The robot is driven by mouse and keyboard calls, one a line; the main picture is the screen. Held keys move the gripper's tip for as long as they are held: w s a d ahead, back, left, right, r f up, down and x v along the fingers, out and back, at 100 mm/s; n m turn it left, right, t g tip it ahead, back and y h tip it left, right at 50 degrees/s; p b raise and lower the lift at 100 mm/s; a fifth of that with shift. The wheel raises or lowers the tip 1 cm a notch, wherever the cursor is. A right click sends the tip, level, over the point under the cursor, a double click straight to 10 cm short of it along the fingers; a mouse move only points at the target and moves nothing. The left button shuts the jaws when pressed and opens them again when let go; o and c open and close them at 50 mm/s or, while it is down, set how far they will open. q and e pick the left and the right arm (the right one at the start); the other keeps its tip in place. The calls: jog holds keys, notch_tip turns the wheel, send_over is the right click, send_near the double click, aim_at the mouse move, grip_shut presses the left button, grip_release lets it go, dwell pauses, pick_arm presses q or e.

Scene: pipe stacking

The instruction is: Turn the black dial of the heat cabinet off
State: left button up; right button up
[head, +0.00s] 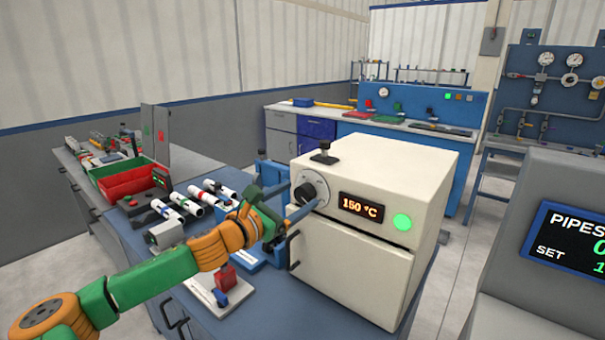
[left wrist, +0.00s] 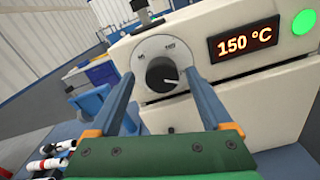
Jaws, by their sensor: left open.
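The heat cabinet (head: 356,265) is a cream box on the blue bench. Its black dial (head: 306,193) sits at the upper left of its front, beside a display (head: 361,207) reading 150 °C and a lit green light (head: 402,222). In the left wrist view the dial (left wrist: 162,74) shows its white pointer toward the lower right, on a pale scale plate. My left gripper (head: 298,203) is open, its blue fingers (left wrist: 163,95) reaching toward the dial from either side. I cannot tell whether they touch it. My right gripper is not in view.
A black knob (head: 324,153) stands on the cabinet top, and a door handle (head: 293,250) is below the dial. White pipes (head: 168,211) and a red bin (head: 133,180) lie to the left. A PIPES screen (head: 575,243) stands at the right.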

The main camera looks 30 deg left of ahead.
pick_arm(q)
jog(key=shift+w+d+r+p, duration=0.1)
jog(key=shift+w+r+p, duration=0.2)
jog(key=shift+w+p, duration=0.35)
jog(key=shift+w+d+f, duration=0.1)
jog(key=shift+w+f, duration=0.25)
jog(key=shift+w, duration=0.25)
grip_shut()
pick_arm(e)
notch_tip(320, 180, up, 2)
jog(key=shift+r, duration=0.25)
pick_arm(q)
jog(key=shift+r, duration=0.1)
